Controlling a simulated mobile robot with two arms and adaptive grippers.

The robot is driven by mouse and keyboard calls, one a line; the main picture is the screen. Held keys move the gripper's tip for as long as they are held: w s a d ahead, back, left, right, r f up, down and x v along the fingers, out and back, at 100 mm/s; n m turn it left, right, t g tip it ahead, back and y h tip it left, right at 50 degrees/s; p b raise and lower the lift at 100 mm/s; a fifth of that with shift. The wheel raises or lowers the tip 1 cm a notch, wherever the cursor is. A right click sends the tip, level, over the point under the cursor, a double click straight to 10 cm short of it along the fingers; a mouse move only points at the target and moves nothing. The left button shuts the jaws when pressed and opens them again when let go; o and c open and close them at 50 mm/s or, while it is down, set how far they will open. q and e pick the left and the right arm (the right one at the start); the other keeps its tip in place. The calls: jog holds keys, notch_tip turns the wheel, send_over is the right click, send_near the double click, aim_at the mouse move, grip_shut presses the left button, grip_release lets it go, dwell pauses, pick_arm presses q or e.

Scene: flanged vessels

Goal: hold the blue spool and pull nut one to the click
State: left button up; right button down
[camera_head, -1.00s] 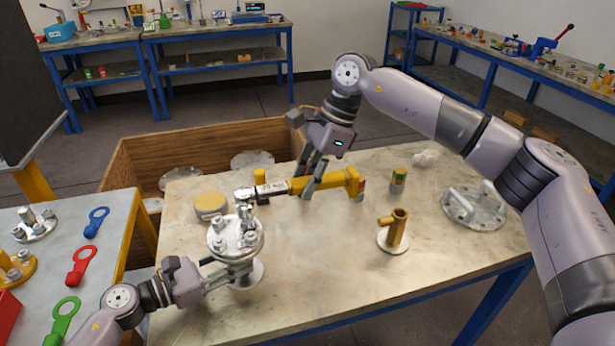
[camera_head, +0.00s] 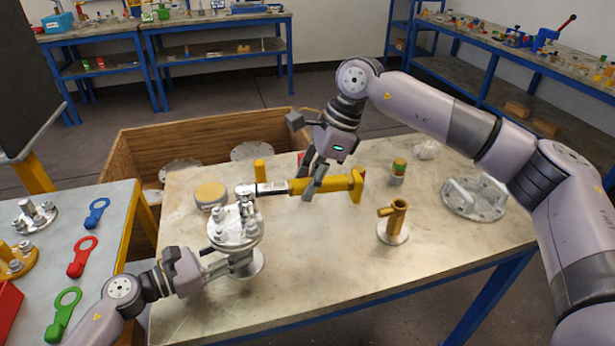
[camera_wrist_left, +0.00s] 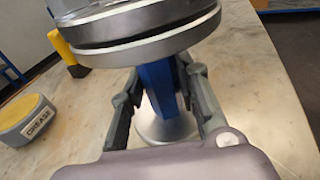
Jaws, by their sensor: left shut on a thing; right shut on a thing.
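The blue spool stands on the workbench and carries a grey bolted flange (camera_head: 236,228). In the left wrist view its blue neck (camera_wrist_left: 160,88) shows between a flange above and a round foot below. My left gripper (camera_head: 240,262) is shut on that neck, and its fingers lie on both sides in the wrist view (camera_wrist_left: 163,90). A yellow-handled torque wrench (camera_head: 328,184) lies nearly level above the flange, its head over the rear stud (camera_head: 245,196). That nut is hidden under the head. My right gripper (camera_head: 312,183) is shut on the wrench handle.
A grease tin (camera_head: 210,194) is behind the spool. A wooden crate (camera_head: 130,160) sits behind the bench. The front middle is clear.

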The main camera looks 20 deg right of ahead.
jog(key=shift+w+r, duration=0.1)
jog(key=shift+r, duration=2.5)
pick_arm(q)
jog(key=o, duration=1.1)
